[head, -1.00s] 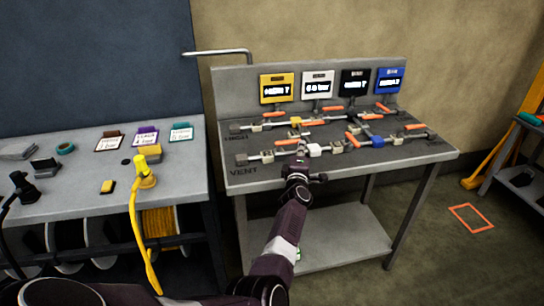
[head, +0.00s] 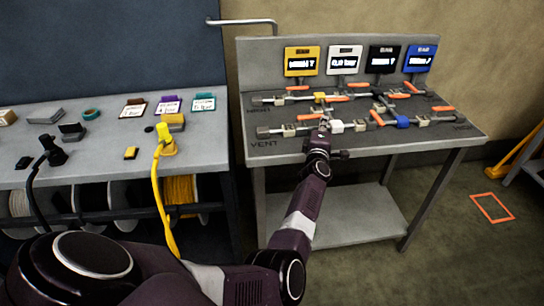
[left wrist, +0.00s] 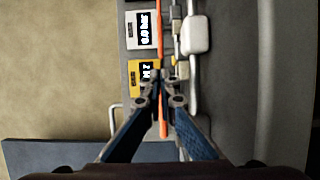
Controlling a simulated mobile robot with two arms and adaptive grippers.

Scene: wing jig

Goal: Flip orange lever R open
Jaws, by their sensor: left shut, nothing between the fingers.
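My left gripper (head: 324,123) is shut and empty. It is over the front pipe row of the grey bench, just left of a white block (head: 336,127). In the left wrist view its fingertips (left wrist: 160,76) meet in front of an orange lever strip (left wrist: 162,35), which passes under them; contact cannot be told. Several orange levers lie along the pipes, such as one beside the gripper (head: 311,116), one right of the white block (head: 377,117) and one at far right (head: 443,108). I cannot read which lever is R. My right gripper is not in view.
Yellow (head: 301,61), white (head: 345,59), black (head: 387,59) and blue (head: 420,58) displays stand along the bench back. A blue block (head: 402,122) sits on the front pipe. A left bench (head: 100,165) holds cards and a yellow hose plug (head: 167,145). An orange square (head: 493,208) marks the floor.

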